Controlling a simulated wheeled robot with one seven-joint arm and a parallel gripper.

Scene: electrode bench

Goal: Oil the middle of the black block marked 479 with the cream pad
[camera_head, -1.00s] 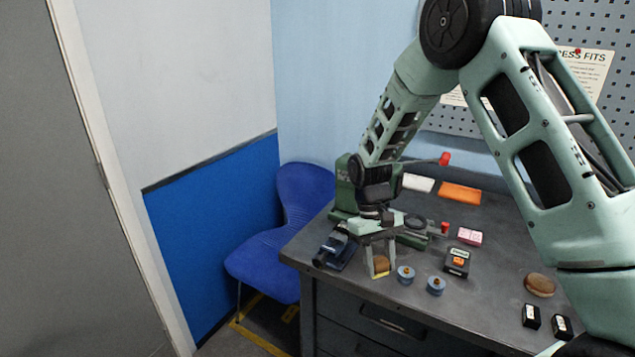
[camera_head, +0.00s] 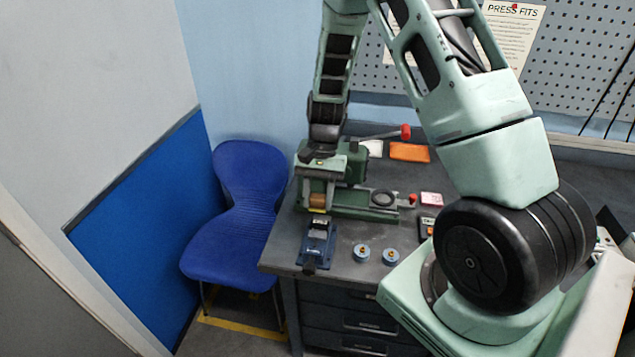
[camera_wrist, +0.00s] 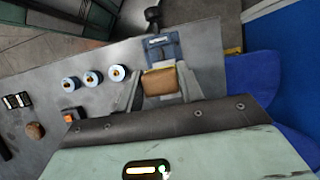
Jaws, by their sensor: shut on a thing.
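My gripper (camera_head: 317,196) is shut on a tan-brown pad (camera_head: 317,201) with a yellowish lower edge. The pad also shows between the fingers in the wrist view (camera_wrist: 160,82). In the head view it appears just above and behind a blue clamp (camera_head: 316,246) at the bench's left end. A black block (camera_head: 318,222) with a pale label sits in the clamp; its label also shows in the wrist view (camera_wrist: 158,41). The label's number is too small to read. I cannot tell whether the pad touches the block.
A green press (camera_head: 350,165) with a red-knobbed lever stands close behind my gripper. Blue round tins (camera_head: 361,250) stand right of the clamp. More black labelled blocks (camera_wrist: 17,100) and a brown round thing (camera_wrist: 35,131) lie farther along the bench. A blue chair (camera_head: 243,200) stands left.

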